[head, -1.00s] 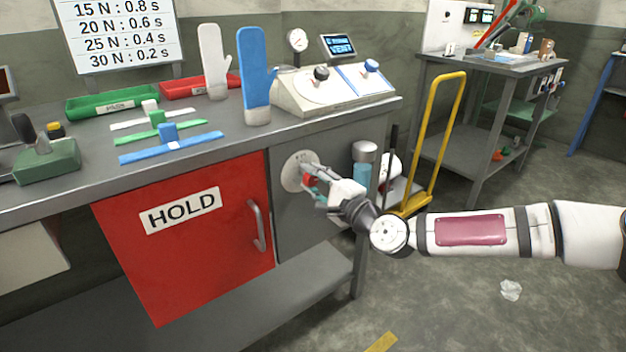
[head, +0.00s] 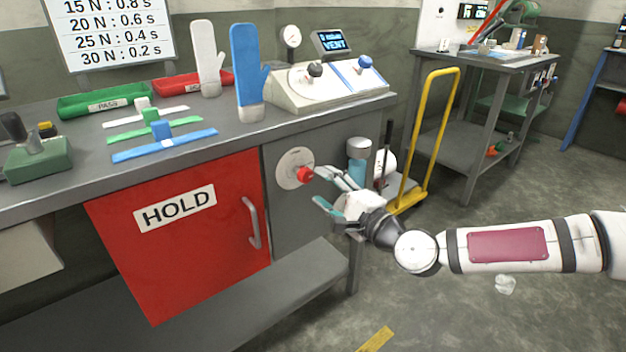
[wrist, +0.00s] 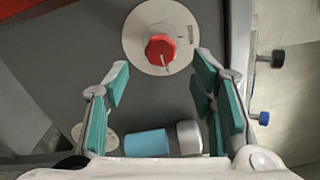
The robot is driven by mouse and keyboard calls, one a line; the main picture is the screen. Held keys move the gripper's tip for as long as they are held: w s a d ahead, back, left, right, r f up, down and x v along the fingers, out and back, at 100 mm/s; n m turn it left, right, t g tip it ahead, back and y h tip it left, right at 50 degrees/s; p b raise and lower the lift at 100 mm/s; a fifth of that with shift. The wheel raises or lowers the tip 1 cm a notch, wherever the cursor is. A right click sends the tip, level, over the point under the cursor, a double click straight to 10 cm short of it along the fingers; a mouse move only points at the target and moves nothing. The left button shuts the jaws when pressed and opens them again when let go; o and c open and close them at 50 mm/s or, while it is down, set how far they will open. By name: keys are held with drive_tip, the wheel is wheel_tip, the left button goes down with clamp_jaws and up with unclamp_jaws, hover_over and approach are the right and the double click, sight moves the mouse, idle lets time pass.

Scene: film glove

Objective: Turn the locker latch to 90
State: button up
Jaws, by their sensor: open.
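The locker latch is a red knob (head: 305,174) on a round pale plate (head: 289,169), on the grey panel right of the red locker door (head: 180,238). In the wrist view the red knob (wrist: 160,48) sits on its pale plate (wrist: 138,38), with small dark marks at the plate's right side. My gripper (head: 320,187) is open and empty, to the right of the knob and apart from it. In the wrist view its teal-padded fingers (wrist: 158,85) are spread wide, and the knob shows beyond the gap between them. The exact knob angle is hard to read.
The grey bench (head: 50,185) stands above the locker, with gloves, trays and a control console (head: 330,85) on it. A teal cylinder with a grey cap (head: 358,160) and a yellow trolley handle (head: 436,130) stand close behind my gripper.

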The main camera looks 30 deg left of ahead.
drive_tip(key=v, duration=0.5)
drive_tip(key=shift+s+d, duration=0.15)
drive_tip(key=shift+d, duration=0.15)
